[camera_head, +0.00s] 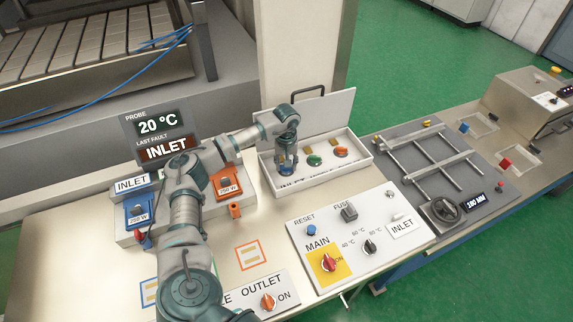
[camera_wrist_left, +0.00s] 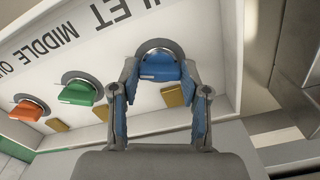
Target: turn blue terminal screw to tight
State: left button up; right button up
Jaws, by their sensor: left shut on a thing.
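The blue terminal screw (camera_wrist_left: 158,66) is a wing-shaped knob on a round grey disc in the white terminal box. It sits at the INLET end of the row in the left wrist view. My left gripper (camera_wrist_left: 160,77) reaches down over it with one finger on each side and is shut on it. In the head view my left gripper (camera_head: 287,165) stands at the left end of the box and mostly hides the screw. My right gripper is not in view.
The open terminal box (camera_head: 267,178) also holds a green screw (camera_head: 314,160) and an orange screw (camera_head: 341,152). Its lid (camera_head: 318,117) stands raised behind. A switch panel (camera_head: 330,270) lies in front. A display (camera_head: 160,136) reads 20 °C and INLET.

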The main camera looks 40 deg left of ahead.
pick_arm(q)
jog(key=shift+a+m, duration=0.1)
jog(key=shift+m, duration=0.5)
jog(key=o, duration=1)
jog(key=shift+w, duration=0.1)
jog(key=shift+o, duration=0.7)
jog(key=shift+w+a+f, duration=0.15)
jog(key=shift+a, duration=0.05)
notch_tip(320, 180, up, 12)
jog(key=shift+f, duration=0.15)
